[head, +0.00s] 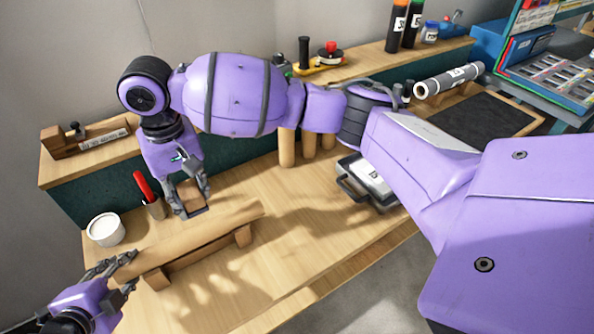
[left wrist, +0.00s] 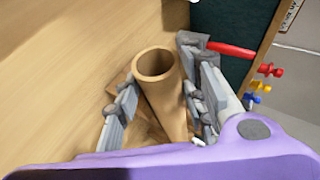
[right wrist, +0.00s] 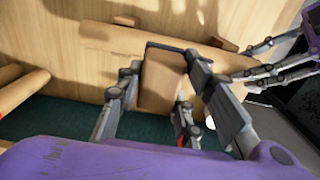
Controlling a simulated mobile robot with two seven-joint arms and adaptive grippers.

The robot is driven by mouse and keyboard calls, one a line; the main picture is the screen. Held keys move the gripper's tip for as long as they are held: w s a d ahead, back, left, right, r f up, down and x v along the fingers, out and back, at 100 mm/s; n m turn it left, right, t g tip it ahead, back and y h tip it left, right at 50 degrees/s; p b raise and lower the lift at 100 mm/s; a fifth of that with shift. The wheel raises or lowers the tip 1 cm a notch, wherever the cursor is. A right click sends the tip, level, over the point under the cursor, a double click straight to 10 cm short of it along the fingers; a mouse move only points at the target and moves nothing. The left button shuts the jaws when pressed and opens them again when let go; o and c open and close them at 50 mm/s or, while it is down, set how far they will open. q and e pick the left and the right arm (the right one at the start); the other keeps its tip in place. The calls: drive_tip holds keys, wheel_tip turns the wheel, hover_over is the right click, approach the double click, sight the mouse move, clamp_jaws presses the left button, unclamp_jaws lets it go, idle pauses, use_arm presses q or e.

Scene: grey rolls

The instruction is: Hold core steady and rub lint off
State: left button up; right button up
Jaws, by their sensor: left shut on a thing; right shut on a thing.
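The core, a brown cardboard tube (head: 205,237), lies across a low wooden cradle (head: 157,278) on the bench. My left gripper (head: 124,273) is shut around its left end. The left wrist view shows the open tube mouth (left wrist: 154,64) between the two fingers. My right gripper (head: 190,195) is shut on a small brown block with a dark edge (right wrist: 161,80). It holds the block at the far side of the core, left of its middle. I cannot tell whether block and core touch. No lint can be made out.
A white tub (head: 106,230) and a cup with a red-handled tool (head: 154,207) stand behind the core. Upright brown tubes (head: 287,148) stand at the back, and a grey case (head: 368,184) lies to the right.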

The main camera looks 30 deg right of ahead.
use_arm(q)
drive_tip(key=o, duration=1.3)
drive_tip(key=v, duration=1.2)
